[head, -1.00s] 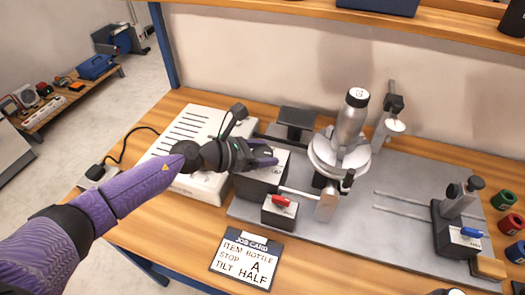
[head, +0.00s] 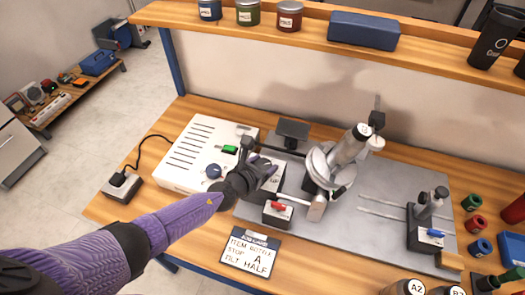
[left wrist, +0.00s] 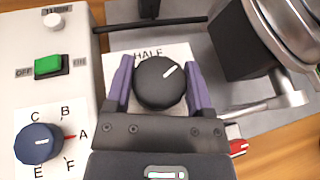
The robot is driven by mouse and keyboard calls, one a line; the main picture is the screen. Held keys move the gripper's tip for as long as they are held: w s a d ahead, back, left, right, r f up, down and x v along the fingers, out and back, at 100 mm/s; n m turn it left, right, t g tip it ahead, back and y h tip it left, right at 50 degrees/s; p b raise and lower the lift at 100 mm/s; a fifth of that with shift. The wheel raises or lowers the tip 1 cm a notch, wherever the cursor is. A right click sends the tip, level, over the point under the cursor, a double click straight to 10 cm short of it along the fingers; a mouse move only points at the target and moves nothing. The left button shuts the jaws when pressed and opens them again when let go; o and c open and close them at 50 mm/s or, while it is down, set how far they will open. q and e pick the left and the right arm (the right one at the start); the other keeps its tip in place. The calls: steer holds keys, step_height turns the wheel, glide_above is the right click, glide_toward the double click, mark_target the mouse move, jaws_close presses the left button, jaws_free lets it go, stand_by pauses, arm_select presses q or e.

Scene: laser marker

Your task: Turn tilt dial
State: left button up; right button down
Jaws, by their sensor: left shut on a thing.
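My left gripper (left wrist: 159,64) is shut on the black tilt dial (left wrist: 160,88), with a purple finger on each side of it. The dial's white line points up and to the right, to the right of the printed word HALF (left wrist: 147,54). In the head view my left gripper (head: 268,168) covers the dial. The grey bottle (head: 345,153) leans to the right in its round cradle (head: 318,168). The job card (head: 250,253) reads item bottle, stop A, tilt half. My right gripper is not in view.
The white control unit (head: 190,150) on the left bears a green switch (left wrist: 48,65) and a blue lettered dial (left wrist: 38,145), its line towards A. Coloured rings (head: 473,225) lie at the right.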

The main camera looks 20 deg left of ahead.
arm_select(q)
steer(key=n+y+p, duration=0.1)
steer(key=n+y, duration=0.2)
steer(key=shift+d+r+t+p, duration=0.1)
steer(key=shift+r+t+p, duration=0.05)
steer(key=shift+t+p, duration=0.2)
steer(key=n+y, duration=0.2)
steer(key=y, duration=0.1)
steer(key=shift+n+y, duration=0.3)
steer(key=n+y+b, duration=0.1)
steer(key=y, duration=0.1)
steer(key=n+g+y+b, duration=0.1)
steer(key=n, duration=0.1)
steer(key=shift+f+y, duration=0.3)
steer(key=shift+y, duration=0.1)
steer(key=shift+r+n+g+y+b, duration=0.1)
steer(key=shift+n+g+y+b, duration=1.15)
steer(key=shift+n+y, duration=0.35)
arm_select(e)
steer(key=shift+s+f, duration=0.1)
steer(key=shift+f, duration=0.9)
arm_select(q)
steer(key=o, duration=1.2)
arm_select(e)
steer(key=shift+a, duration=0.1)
arm_select(q)
steer(key=shift+o, duration=0.2)
steer(key=shift+r, duration=0.1)
